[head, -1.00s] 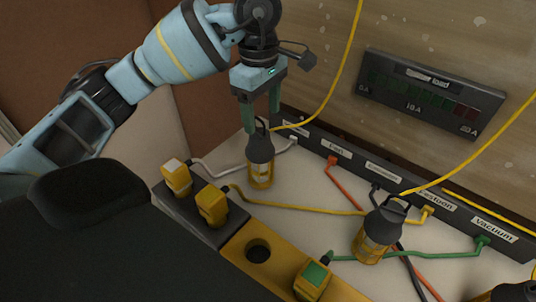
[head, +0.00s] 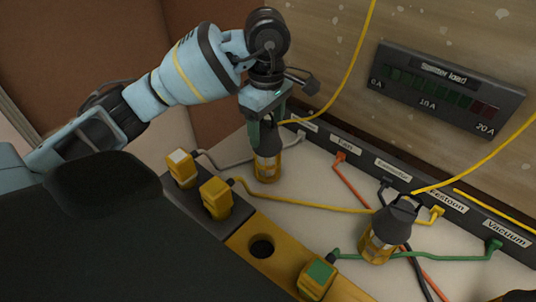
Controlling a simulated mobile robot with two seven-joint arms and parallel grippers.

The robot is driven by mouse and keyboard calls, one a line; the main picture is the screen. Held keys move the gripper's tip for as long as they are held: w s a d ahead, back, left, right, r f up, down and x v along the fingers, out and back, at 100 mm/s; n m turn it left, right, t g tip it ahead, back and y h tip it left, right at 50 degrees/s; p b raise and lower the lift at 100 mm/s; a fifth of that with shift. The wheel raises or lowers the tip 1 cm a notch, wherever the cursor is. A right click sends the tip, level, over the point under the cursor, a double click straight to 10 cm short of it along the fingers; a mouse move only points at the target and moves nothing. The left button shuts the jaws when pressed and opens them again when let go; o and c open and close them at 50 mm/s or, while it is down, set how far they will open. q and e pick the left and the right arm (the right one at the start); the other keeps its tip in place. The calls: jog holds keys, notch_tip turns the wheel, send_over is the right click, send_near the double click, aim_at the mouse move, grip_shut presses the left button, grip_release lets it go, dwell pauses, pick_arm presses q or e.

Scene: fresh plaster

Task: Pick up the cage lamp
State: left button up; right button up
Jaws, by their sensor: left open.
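A cage lamp (head: 267,168) with a dark cap and a yellow cage stands upright on the pale surface at the middle left. My left gripper (head: 264,143) points down at its top from above. Its green fingers are open and overlap the dark cap; I cannot tell whether they touch it. The fingers hide part of the lamp's top and hook. A second cage lamp (head: 380,238) with a top handle stands at the right, well away from the gripper. My right gripper is not in view.
A dark labelled socket strip (head: 400,175) runs along the back, with coloured cables across the surface. Yellow plugs (head: 215,199) sit in a block in front of the near lamp. A green-topped plug (head: 316,279) stands lower right. A load panel (head: 445,92) is on the wall.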

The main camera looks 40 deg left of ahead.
pick_arm(q)
jog(key=shift+f, duration=0.65)
jog(key=shift+c, duration=0.4)
grip_shut()
